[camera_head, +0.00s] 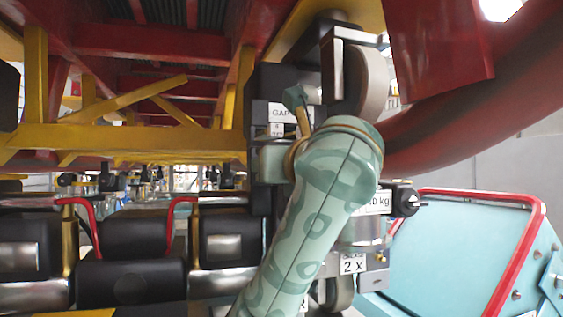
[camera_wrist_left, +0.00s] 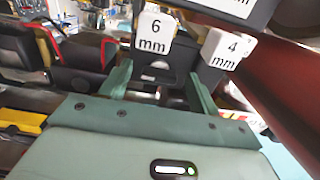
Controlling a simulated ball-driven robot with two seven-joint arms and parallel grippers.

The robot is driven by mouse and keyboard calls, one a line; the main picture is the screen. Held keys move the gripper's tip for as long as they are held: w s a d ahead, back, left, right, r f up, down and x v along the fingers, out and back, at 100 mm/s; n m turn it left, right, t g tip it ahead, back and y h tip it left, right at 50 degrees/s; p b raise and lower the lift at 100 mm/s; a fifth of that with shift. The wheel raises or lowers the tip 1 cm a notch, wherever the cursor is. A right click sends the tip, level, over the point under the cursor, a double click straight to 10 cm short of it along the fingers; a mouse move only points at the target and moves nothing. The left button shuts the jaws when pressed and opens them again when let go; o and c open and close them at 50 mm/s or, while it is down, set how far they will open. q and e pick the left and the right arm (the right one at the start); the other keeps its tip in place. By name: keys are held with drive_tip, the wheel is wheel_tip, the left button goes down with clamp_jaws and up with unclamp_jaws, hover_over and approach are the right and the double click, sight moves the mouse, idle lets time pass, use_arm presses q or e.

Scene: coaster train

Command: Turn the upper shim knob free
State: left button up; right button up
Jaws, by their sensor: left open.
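In the left wrist view my left gripper (camera_wrist_left: 157,72) has its two green fingers spread apart. A white block marked 6 mm (camera_wrist_left: 154,35) shows just beyond and above the gap between the fingertips. A second white block marked 4 mm (camera_wrist_left: 228,48) is to its right, beyond the right finger. I see nothing held between the fingers. I cannot tell which part is the upper shim knob. In the head view a patterned green arm of mine rises in front of the wheel assembly and hides part of it. My right gripper is not identifiable in either view.
A grey wheel (camera_head: 367,80) and a dark red curved rail (camera_head: 470,95) are close to the arm. A black knob (camera_head: 405,201) is right of it. A yellow beam (camera_head: 125,137) crosses the left, above black seats (camera_head: 130,270). A pale blue red-edged panel (camera_head: 450,255) stands at lower right.

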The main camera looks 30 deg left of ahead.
drive_tip(key=shift+d, duration=0.1)
use_arm(q)
drive_tip(key=shift+d, duration=0.1)
drive_tip(key=c, duration=1)
use_arm(e)
drive_tip(key=shift+d, duration=0.25)
use_arm(q)
drive_tip(key=shift+n, duration=0.3)
drive_tip(key=shift+s+f+n+b, duration=0.15)
drive_tip(key=shift+n+b, duration=0.95)
drive_tip(key=shift+n, duration=3.3)
drive_tip(key=shift+s+f+n+b, duration=0.1)
drive_tip(key=shift+n+b, duration=0.95)
drive_tip(key=shift+n, duration=3.35)
use_arm(e)
drive_tip(key=shift+s+a+f, duration=0.1)
drive_tip(key=shift+f, duration=2.05)
